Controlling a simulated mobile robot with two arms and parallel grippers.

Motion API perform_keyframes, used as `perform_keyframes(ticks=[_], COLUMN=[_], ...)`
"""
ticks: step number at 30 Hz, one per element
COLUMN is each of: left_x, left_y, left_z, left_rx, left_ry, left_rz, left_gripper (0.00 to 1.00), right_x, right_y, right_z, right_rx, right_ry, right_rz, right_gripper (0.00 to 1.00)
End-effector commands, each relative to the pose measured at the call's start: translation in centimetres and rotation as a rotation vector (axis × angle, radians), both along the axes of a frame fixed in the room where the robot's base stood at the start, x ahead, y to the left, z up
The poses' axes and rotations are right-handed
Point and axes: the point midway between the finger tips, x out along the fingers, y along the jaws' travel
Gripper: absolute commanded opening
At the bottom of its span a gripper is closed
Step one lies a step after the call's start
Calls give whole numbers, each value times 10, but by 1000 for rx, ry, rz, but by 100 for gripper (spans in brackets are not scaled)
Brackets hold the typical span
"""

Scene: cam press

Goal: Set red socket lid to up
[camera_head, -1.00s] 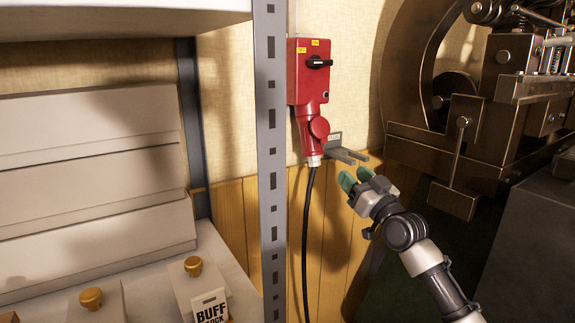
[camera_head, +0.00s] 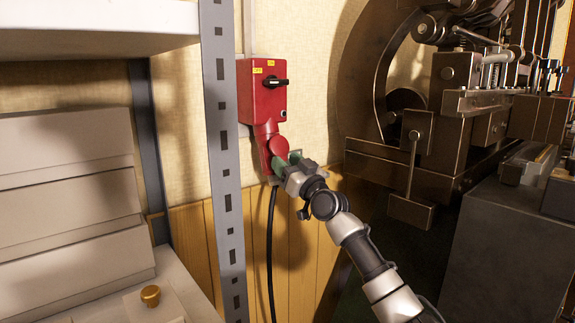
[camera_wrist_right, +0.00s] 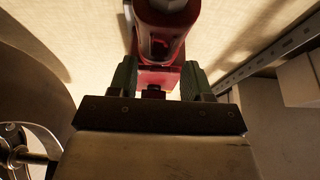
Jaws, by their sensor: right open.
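The red switch box (camera_head: 262,95) is on the wall, with a black rotary handle (camera_head: 272,83) on its front. Below it is the red socket (camera_head: 268,135), with the round red lid (camera_head: 278,147) at its front. My right gripper (camera_head: 288,161) is open just below the lid, its green fingertips close to it. In the right wrist view, the fingers of my right gripper (camera_wrist_right: 157,78) stand apart on either side of red parts of the socket (camera_wrist_right: 160,45). Whether they touch is unclear. My left gripper is out of view.
A grey perforated shelf post (camera_head: 222,150) stands close left of the socket. A black cable (camera_head: 270,240) hangs down from it. A large dark metal press (camera_head: 440,130) fills the right side. The wall between socket and press is free.

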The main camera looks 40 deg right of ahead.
Motion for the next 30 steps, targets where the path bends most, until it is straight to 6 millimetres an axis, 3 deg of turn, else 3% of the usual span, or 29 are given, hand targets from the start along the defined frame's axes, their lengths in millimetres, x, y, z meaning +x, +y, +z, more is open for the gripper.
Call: perform_keyframes(ticks=[6, 15, 30], left_x=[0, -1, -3], left_y=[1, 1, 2], left_z=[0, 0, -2], left_rx=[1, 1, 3], left_ry=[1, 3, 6], left_rz=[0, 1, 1], left_gripper=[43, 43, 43], right_x=[0, 0, 0], right_y=[0, 0, 0], right_z=[0, 0, 0], right_rx=[0, 0, 0], right_ry=[0, 0, 1], right_rz=[0, 0, 0], right_gripper=[46, 0, 0])
